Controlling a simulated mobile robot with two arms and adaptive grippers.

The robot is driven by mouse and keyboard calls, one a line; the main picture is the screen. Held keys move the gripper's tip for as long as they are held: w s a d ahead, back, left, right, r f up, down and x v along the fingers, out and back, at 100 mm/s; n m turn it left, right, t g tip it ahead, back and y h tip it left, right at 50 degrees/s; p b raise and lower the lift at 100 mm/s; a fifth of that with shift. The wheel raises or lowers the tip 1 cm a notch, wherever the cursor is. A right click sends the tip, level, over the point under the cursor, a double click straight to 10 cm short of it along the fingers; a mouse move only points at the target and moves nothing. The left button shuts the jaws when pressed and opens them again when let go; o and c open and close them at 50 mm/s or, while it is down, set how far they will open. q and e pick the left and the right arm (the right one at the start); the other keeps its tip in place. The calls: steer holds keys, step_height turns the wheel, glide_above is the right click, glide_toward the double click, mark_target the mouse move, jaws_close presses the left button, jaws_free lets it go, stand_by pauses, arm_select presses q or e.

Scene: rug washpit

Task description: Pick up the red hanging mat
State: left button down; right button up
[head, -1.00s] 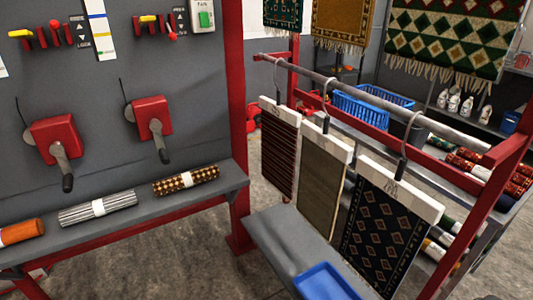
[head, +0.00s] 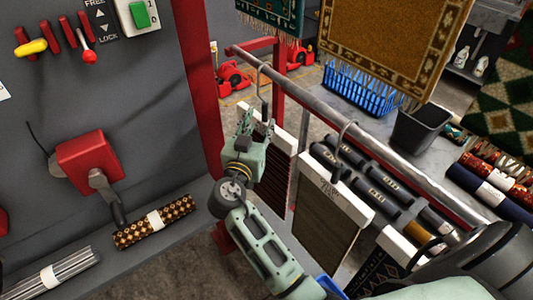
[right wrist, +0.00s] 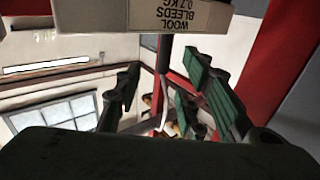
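The red hanging mat (head: 273,178) is dark red with fine stripes and hangs from a white header bar on the rail, leftmost of the hanging mats. My right gripper (head: 247,124) is at the left of its header, overlapping it in the head view. In the right wrist view the fingers of my right gripper (right wrist: 164,78) are apart with nothing clamped between them. A white header bar (right wrist: 180,15) printed "WOOL BLEEDS 0.7 KG" shows upside down above them. Whether the gripper touches the header I cannot tell. My left gripper is out of view.
A brown-grey mat (head: 330,228) hangs to the right on the same metal rail (head: 340,125), with a dark patterned mat (head: 378,272) beyond. A red post (head: 197,90) stands at left. A blue basket (head: 360,90) and a dark bin (head: 421,128) are behind.

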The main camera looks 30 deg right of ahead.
mark_target(264, 110)
steer(key=shift+w+d+r, duration=0.25)
steer(key=shift+w+d, duration=0.1)
steer(key=p+x, duration=0.4)
steer(key=x, duration=0.1)
steer(key=shift+w, duration=0.35)
steer(key=shift+w+d+f, duration=0.2)
steer(key=shift+w+d, duration=0.1)
steer(key=shift+w, duration=0.05)
steer(key=shift+f, duration=0.1)
steer(key=shift+c, duration=0.5)
jaws_close()
